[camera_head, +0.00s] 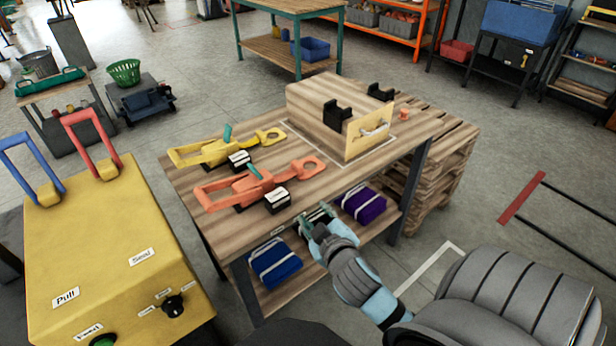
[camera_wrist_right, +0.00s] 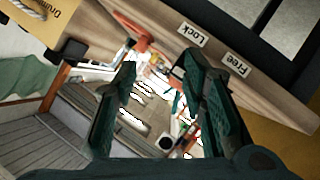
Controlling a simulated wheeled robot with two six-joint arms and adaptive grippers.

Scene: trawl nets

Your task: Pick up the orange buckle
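The orange buckle (camera_head: 247,184) lies on the wooden table (camera_head: 330,188), near its front edge, with a handle loop at its left and a ring at its right. A black-and-white block (camera_head: 278,200) stands beside it. My right gripper (camera_head: 316,216) is at the table's front edge, right of and nearer than the buckle, apart from it. In the right wrist view, the gripper (camera_wrist_right: 165,75) has its fingers spread with nothing between them. An orange piece (camera_wrist_right: 136,38) shows beyond them; I cannot tell if it is the buckle. My left gripper is not in view.
A similar yellow buckle (camera_head: 225,150) lies behind the orange one. A wooden box with black brackets (camera_head: 325,105) stands at the table's back right. Blue (camera_head: 275,263) and purple (camera_head: 364,205) bundles lie on the lower shelf. A yellow control box (camera_head: 100,235) stands left.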

